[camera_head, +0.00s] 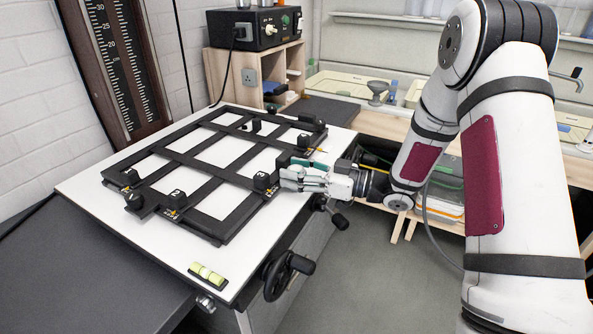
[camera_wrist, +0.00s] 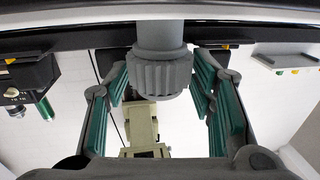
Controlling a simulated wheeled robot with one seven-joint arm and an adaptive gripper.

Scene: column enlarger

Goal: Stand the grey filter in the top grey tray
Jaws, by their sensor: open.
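I cannot make out a grey filter or a top grey tray for sure in either view. My gripper (camera_head: 291,177) is at the right edge of the black easel frame (camera_head: 196,165), near a black block (camera_head: 261,181) on it. In the wrist view my gripper (camera_wrist: 162,108) is open, with green pads on both sides. A grey ribbed knob (camera_wrist: 161,73) shows between the fingers, and I cannot tell whether they touch it. A beige part (camera_wrist: 143,127) shows beyond, partly hidden.
The frame lies on a white board (camera_head: 92,190). A crank handle (camera_head: 287,273) juts from its front right. A yellow level (camera_head: 207,273) lies near the front edge. A black control box (camera_head: 254,29) stands on a wooden shelf behind. Bare floor shows at right.

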